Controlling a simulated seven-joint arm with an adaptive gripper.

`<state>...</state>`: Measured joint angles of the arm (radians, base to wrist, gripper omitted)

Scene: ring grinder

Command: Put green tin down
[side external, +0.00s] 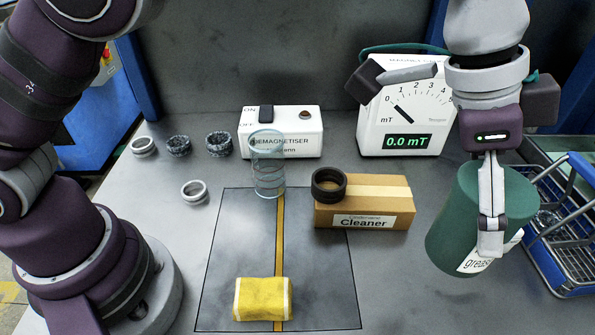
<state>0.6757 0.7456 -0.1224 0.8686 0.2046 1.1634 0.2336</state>
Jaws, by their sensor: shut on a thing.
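The green tin (462,225) is a dark green cylinder with a white label that reads "grease". It is at the right of the side external view, tilted a little. My gripper (491,245) points down and is shut on the tin, with one finger in front of its wall. The other finger is hidden. The tin appears to be over the right part of the grey bench (395,300); I cannot tell whether its base touches the surface.
A blue wire basket (560,255) stands just right of the tin. A cardboard Cleaner box (390,210) with a dark ring (328,185), a meter (405,115), a demagnetiser (283,130), a clear cylinder (267,165) and a yellow pad (262,298) stand left. The front bench is clear between pad and tin.

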